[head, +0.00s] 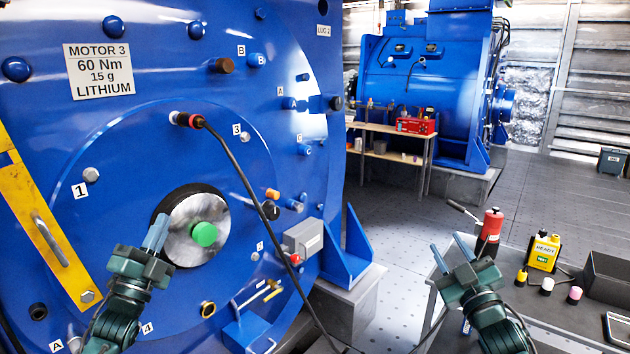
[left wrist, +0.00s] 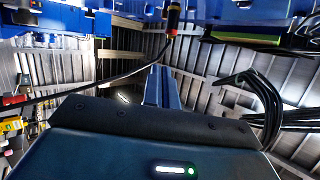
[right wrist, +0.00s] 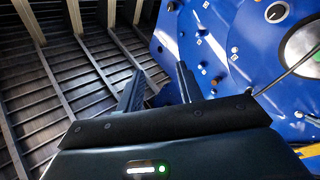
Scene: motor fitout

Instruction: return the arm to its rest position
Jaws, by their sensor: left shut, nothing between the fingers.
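My left gripper (head: 157,230) is shut and empty in front of the blue motor's face, by the left edge of the silver shaft disc with its green centre (head: 204,234). I cannot tell whether it touches the disc. Its closed fingers show in the left wrist view (left wrist: 158,86). My right gripper (head: 451,248) is open and empty, raised by the left end of the grey bench. Its spread fingers show in the right wrist view (right wrist: 159,88) with nothing between them.
A black cable with a red-collared plug (head: 190,120) hangs across the blue motor (head: 130,125). The yellow bar (head: 40,225) is at its left. The bench (head: 560,312) holds a red cylinder (head: 489,232), a yellow bottle (head: 543,252) and small capped bottles. Open floor lies beyond.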

